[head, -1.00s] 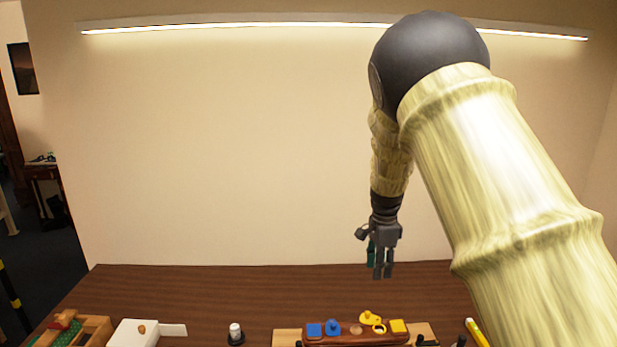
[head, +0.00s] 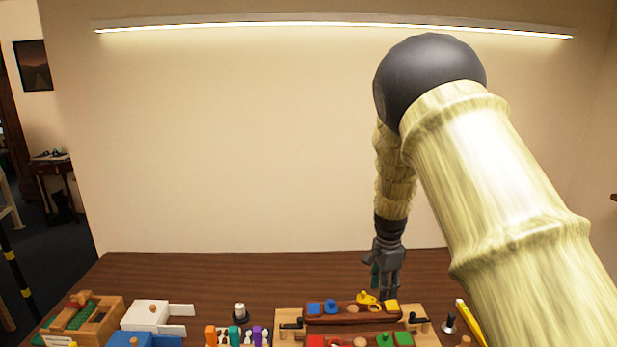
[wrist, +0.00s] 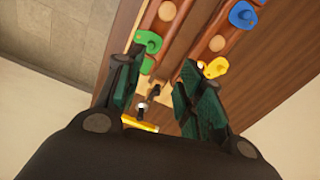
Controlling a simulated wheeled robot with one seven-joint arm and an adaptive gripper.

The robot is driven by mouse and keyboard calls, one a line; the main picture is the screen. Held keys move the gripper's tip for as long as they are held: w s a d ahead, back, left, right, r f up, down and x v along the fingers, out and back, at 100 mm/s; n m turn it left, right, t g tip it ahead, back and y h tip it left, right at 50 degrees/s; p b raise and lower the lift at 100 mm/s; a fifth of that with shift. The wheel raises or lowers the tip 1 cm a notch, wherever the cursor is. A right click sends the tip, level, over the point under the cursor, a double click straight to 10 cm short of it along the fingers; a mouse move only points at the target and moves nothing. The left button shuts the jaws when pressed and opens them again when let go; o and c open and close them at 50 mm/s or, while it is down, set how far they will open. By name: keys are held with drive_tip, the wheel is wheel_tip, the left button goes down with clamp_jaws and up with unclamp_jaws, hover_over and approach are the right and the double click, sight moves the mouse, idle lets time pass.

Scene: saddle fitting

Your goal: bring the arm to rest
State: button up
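My gripper (head: 386,280) hangs fingers-down above the back of the brown table (head: 200,275), over the right part of the wooden fixture. The wrist view shows its two dark green finger pads (wrist: 160,85) spread apart with nothing held between them. My arm comes in from the right and bends down at a black joint. In the wrist view, a green piece (wrist: 148,44) appears beside one finger and a yellow piece (wrist: 213,68) beside the other. Whether the fingers are clear of everything below is hard to judge, but I see no contact.
The wooden fixture (head: 285,320) carries a dark red rail (head: 345,318) with blue and yellow pieces. Left of it stand several coloured pegs (head: 235,336), a white box (head: 145,314), a blue box (head: 150,340) and a wooden tray (head: 108,312). A yellow bar (head: 470,322) lies right.

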drive_tip(key=s+d+f+n, duration=0.1)
drive_tip(key=s+f, duration=0.3)
drive_tip(key=f, duration=0.1)
drive_tip(key=s+d+f+n, duration=0.1)
drive_tip(key=s+f, duration=0.2)
drive_tip(key=f, duration=0.3)
drive_tip(key=s+d+f+n, duration=0.1)
drive_tip(key=s+d+f, duration=0.1)
drive_tip(key=s+f, duration=0.2)
drive_tip(key=shift+s+f+n+h, duration=0.2)
drive_tip(key=shift+f, duration=0.35)
drive_tip(key=shift+s+f+n+h, duration=0.15)
drive_tip(key=shift+f+n+h, duration=0.05)
drive_tip(key=shift+f, duration=0.3)
drive_tip(key=s+f+n, duration=0.3)
drive_tip(key=s+f, duration=0.4)
drive_tip(key=s, duration=0.5)
drive_tip(key=s+f+n, duration=0.4)
drive_tip(key=s+f, duration=0.3)
drive_tip(key=s, duration=0.5)
drive_tip(key=s+a+f+n+y, duration=0.15)
drive_tip(key=s+n, duration=0.25)
drive_tip(key=s, duration=1.2)
wheel_tip(320, 180, down, 12)
drive_tip(key=b, duration=1.2)
drive_tip(key=shift+w+a+r, duration=0.25)
drive_tip(key=shift+w+a, duration=0.1)
drive_tip(key=shift+a, duration=0.05)
